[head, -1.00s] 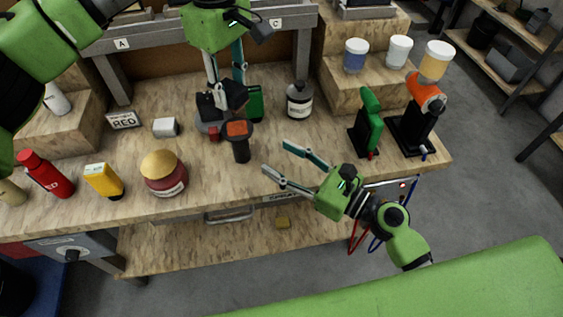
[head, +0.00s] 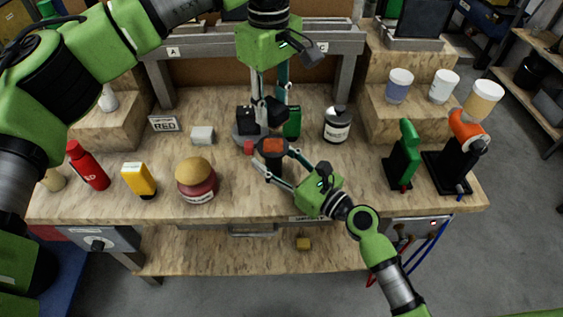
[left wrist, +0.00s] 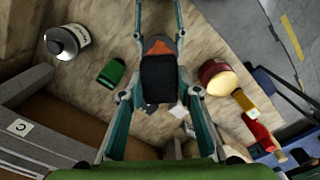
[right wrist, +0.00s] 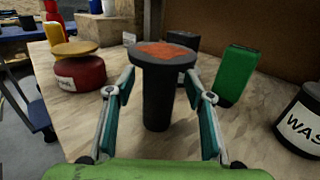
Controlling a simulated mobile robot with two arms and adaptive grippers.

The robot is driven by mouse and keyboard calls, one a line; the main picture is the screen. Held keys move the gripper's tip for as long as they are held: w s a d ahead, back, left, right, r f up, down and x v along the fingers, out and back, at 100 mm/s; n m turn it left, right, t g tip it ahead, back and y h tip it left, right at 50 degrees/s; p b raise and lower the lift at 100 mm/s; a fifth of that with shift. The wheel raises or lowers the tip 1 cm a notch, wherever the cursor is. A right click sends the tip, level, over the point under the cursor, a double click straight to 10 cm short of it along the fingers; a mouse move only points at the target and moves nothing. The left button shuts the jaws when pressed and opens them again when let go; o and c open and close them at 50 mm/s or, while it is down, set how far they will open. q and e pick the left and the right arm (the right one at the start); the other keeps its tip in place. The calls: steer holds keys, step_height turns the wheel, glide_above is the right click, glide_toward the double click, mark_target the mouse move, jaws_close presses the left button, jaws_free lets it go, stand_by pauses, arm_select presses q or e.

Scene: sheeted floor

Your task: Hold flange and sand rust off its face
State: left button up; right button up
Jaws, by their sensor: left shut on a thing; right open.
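The flange (head: 272,148) stands upright on the bench, a dark disc with an orange rust patch on a dark stem. It also shows in the right wrist view (right wrist: 165,52). My right gripper (right wrist: 160,86) is open, with one finger on each side of the stem; I cannot tell whether they touch it. My left gripper (head: 268,100) is shut on a black block (left wrist: 160,79), held just behind the flange in the head view. In the left wrist view the block hides part of the flange (left wrist: 158,46).
A green box (head: 292,122) and a waste canister (head: 338,125) stand behind and to the right. A red jar with a tan lid (head: 196,180), a yellow bottle (head: 138,180) and a red bottle (head: 88,166) stand left.

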jaws_close()
stand_by(1.0)
